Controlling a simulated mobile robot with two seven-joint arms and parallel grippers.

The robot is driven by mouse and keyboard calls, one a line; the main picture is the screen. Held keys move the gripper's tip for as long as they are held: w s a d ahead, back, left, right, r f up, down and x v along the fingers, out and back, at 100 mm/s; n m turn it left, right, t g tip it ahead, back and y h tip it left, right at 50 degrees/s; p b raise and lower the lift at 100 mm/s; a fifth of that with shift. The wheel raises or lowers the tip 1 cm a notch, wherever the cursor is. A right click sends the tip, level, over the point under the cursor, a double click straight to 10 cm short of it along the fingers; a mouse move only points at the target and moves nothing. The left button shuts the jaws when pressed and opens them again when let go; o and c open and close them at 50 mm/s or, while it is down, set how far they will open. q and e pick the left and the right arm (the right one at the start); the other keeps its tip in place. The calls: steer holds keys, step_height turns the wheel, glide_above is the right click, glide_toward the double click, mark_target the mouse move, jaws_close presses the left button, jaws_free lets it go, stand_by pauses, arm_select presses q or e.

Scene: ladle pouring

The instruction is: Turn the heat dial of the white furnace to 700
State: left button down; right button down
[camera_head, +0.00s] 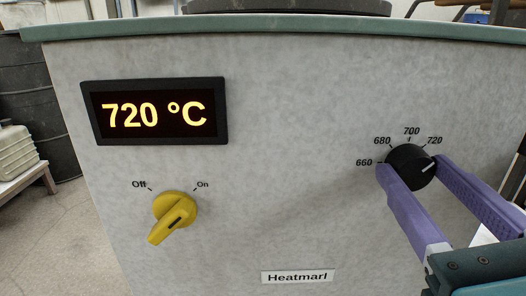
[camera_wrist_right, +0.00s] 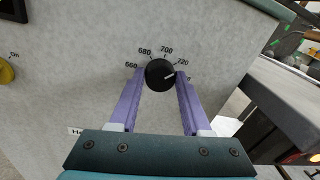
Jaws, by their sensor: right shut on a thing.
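The white furnace front (camera_head: 290,120) fills the head view. Its black heat dial (camera_head: 408,166) is at the right, with marks 660, 680, 700 and 720 around its top. The dial's white pointer line points right and slightly up, a little below the 720 mark. The display (camera_head: 155,113) reads 720 °C. My right gripper (camera_head: 408,170) is shut on the dial, one purple finger on each side. The wrist view also shows the dial (camera_wrist_right: 159,74) between the fingertips; a label beyond 720 is mostly hidden by the right finger. My left gripper is out of view.
A yellow Off/On knob (camera_head: 174,215) sits below the display, left of the dial. A "Heatmarl" label (camera_head: 297,276) is low on the panel. A grey barrel (camera_head: 45,100) and a pale canister (camera_head: 18,150) stand at the far left.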

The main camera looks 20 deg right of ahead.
steer(key=shift+r+n+p, duration=0.1)
steer(key=shift+n+p, duration=0.5)
steer(key=n+p, duration=0.2)
steer(key=n, duration=0.1)
steer(key=shift+p, duration=0.3)
steer(key=n+p, duration=0.2)
steer(key=n, duration=0.1)
steer(key=shift+n+t+p, duration=0.3)
steer(key=shift+n+p, duration=0.15)
steer(key=shift+n, duration=0.35)
steer(key=shift+f, duration=0.2)
steer(key=shift+c, duration=1.8)
jaws_free()
